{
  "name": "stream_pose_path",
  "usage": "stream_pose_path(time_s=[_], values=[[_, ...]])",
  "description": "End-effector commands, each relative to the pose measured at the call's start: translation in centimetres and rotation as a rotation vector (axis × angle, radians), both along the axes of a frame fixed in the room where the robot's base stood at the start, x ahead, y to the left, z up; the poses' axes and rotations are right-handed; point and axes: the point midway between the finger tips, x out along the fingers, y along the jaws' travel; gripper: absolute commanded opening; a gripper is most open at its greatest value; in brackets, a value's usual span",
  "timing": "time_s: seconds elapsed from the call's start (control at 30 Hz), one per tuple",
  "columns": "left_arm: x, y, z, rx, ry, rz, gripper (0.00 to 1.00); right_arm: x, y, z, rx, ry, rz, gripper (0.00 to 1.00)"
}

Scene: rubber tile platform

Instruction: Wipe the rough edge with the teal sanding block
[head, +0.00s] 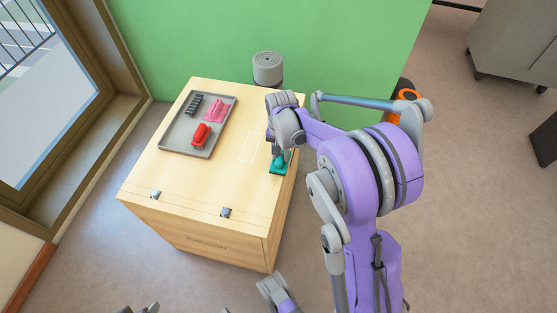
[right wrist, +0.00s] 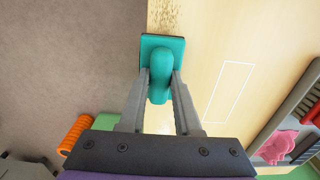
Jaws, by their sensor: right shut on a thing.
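The teal sanding block (head: 279,168) sits at the right edge of the wooden cabinet's top in the head view. In the right wrist view the block (right wrist: 177,46) is a flat teal pad with a dark underside and a rounded grip. My right gripper (right wrist: 161,80) is shut on that grip, one finger on each side. The rough edge (right wrist: 166,16) shows as brown speckles along the cabinet top's border, just beyond the block. In the head view the arm and block hide much of this edge. Grey tips at the bottom of the head view may be my left gripper (head: 140,308); its opening is unclear.
A grey tray (head: 173,147) on the cabinet top (head: 165,185) holds a red brush-like item (head: 201,134), a pink item (head: 214,110) and a dark ribbed item (head: 194,105). A white outlined rectangle (head: 249,147) beside the block is empty. A grey cylinder (head: 267,67) stands behind.

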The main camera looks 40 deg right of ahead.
Motion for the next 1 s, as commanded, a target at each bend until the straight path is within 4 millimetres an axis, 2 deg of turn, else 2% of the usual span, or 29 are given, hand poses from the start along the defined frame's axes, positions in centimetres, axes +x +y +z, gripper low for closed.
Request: stream_pose_path(time_s=[0.1, 0.57, 1.0], values=[[0.0, 0.0, 0.0, 0.0, 0.0, 0.0, 0.5, 0.8, -1.0, 0.1, -0.001, -0.001, -0.001, 0.0], [0.0, 0.0, -0.3, 0.0, 0.001, 0.0, 0.5, 2.2, -2.8, -0.2, -0.001, -0.001, -0.001, 0.0], [0.0, 0.0, -0.1, 0.0, 0.0, 0.0, 0.5, -0.3, 0.4, -0.1, 0.004, 0.003, 0.003, 0.0]])
